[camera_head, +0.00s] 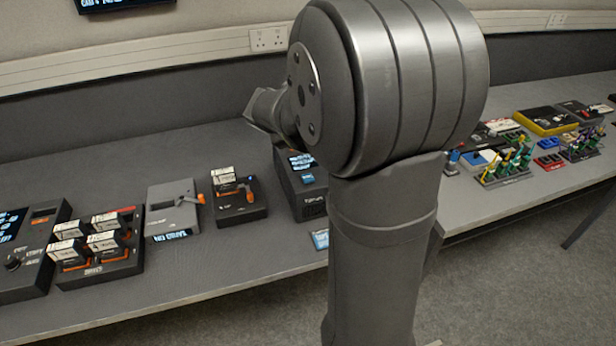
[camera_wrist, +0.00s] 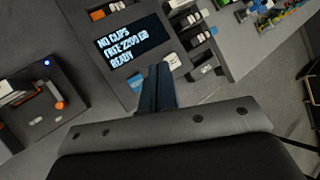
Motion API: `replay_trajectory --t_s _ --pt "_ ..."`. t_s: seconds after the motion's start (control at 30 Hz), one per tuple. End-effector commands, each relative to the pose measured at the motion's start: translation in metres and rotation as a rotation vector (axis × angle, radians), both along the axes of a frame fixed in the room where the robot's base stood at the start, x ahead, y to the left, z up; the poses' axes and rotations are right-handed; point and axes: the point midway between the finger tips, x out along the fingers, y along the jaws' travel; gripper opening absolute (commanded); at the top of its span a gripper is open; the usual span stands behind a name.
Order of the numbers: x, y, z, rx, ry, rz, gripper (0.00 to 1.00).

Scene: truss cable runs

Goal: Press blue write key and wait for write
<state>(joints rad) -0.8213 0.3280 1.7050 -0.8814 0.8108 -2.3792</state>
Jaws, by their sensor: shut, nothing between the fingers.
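The dark write station (camera_head: 312,205) stands mid-table, partly hidden behind my arm. Its screen (camera_wrist: 128,48) reads "NO CLIPS", "FREE 2200 GB" and "READY" in the wrist view. The blue key (camera_wrist: 136,82) shows below the screen, just left of my fingers; in the head view a blue key (camera_head: 307,179) also shows on the station. My gripper (camera_wrist: 159,70) is shut and empty, its fingertips over the panel beside the blue key. Contact with the key cannot be told. In the head view my arm hides the fingers.
A pale key (camera_wrist: 172,61) lies right of my fingertips. Left of the station are a small dock with a card and orange lever (camera_head: 240,205), a grey unit (camera_head: 172,222) and a rack of several cards (camera_head: 98,265). More racks and boxes stand on the right table (camera_head: 550,185).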

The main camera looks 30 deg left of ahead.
Motion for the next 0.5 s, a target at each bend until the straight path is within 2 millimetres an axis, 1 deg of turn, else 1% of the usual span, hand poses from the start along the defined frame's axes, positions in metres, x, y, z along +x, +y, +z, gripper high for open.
replay_trajectory --t_s 0.1,0.2,0.5 --pt "-0.0051 0.0043 -0.003 -0.043 -0.022 0.086 0.0" --pt "-0.0061 0.0053 -0.0038 -0.059 -0.028 0.114 0.0" --pt "-0.0059 0.0053 -0.004 -0.058 -0.028 0.113 0.0"
